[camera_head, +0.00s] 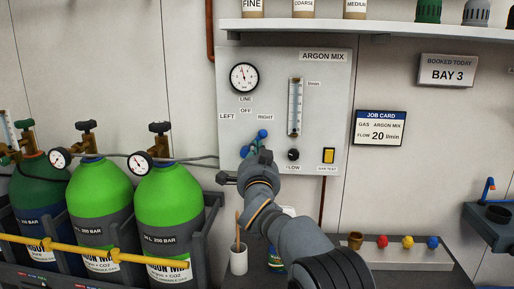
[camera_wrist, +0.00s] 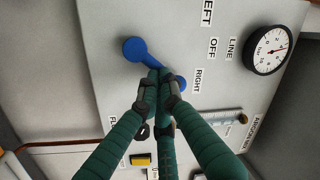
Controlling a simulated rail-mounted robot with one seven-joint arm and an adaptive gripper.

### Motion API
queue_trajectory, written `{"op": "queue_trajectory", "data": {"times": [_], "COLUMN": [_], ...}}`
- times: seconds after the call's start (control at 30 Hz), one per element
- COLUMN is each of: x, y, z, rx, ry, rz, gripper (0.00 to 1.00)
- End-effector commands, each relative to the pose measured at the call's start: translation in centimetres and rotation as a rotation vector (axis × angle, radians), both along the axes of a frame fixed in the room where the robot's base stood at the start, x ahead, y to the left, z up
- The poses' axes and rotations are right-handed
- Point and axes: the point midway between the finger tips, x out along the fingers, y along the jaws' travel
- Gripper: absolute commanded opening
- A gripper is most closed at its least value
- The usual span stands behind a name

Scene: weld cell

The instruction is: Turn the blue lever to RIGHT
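The blue lever (camera_head: 262,133) is on the grey panel, below the LEFT, OFF and RIGHT labels. It slants from a lower-left blue knob to an upper-right end near the RIGHT label (camera_head: 265,118). In the wrist view its large round knob (camera_wrist: 133,48) shows, with a smaller blue end beyond my fingers, on the side of RIGHT. My gripper (camera_wrist: 160,84) has green fingers with their tips together at the lever. They cover its middle; I cannot tell whether the lever is between them.
A gauge (camera_head: 244,77), flow tube (camera_head: 296,106), black flow knob (camera_head: 293,155) and yellow gas test switch (camera_head: 328,156) share the panel. Green cylinders (camera_head: 168,205) stand at left. A shelf (camera_head: 370,27) runs above. A white cup (camera_head: 238,260) stands below the panel.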

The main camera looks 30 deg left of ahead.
Motion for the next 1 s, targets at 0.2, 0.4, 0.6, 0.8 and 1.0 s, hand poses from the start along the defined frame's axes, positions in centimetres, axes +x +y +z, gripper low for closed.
{"op": "queue_trajectory", "data": {"times": [0.2, 0.4, 0.6, 0.8, 1.0], "x": [0.6, 0.7, 0.5, 0.0, -1.8], "y": [-0.7, -0.7, -0.5, -0.5, -1.5], "z": [0.9, 0.5, 0.4, 0.3, 0.0], "rx": [0.012, 0.008, 0.006, 0.006, 0.004], "ry": [-0.013, -0.007, -0.005, -0.003, -0.004], "rz": [-0.013, -0.013, -0.01, -0.007, -0.004], "gripper": [0.27, 0.28, 0.28, 0.28, 0.28]}}
